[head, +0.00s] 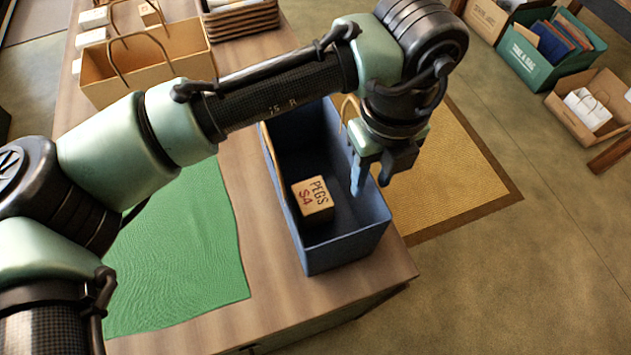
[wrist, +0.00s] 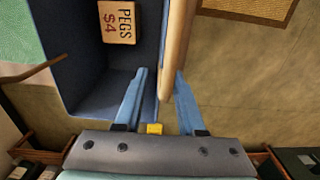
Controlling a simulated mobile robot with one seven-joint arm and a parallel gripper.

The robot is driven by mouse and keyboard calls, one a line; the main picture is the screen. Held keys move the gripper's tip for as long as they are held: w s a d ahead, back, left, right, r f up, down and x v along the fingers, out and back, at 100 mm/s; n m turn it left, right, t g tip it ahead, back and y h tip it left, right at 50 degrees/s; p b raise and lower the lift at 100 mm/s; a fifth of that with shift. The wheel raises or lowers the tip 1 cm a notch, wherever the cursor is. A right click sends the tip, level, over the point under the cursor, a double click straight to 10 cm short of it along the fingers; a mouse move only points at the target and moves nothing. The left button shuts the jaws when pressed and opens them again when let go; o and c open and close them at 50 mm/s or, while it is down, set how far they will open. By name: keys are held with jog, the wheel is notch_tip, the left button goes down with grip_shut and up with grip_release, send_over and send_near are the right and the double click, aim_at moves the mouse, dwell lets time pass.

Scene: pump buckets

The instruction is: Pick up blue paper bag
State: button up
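The blue paper bag (head: 345,245) stands upright and open-topped on the wooden table. A pale box marked "PEGS $4" (head: 313,198) lies inside it; the box also shows in the wrist view (wrist: 117,22). My gripper (head: 372,180) points down at the bag's right side. In the wrist view, its blue fingers (wrist: 161,72) are apart, with the bag's right wall and a tan strip between them. I cannot tell whether either finger touches the wall.
A green cloth (head: 185,260) lies on the table left of the bag. A tan bag (head: 150,65) and a basket (head: 240,22) stand farther back. A woven mat (head: 450,175) covers floor to the right. A green crate (head: 550,60) and a cardboard box (head: 590,105) stand at upper right.

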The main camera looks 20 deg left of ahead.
jog(key=shift+f, duration=0.15)
jog(key=shift+c, duration=0.3)
grip_shut()
dwell(1.1)
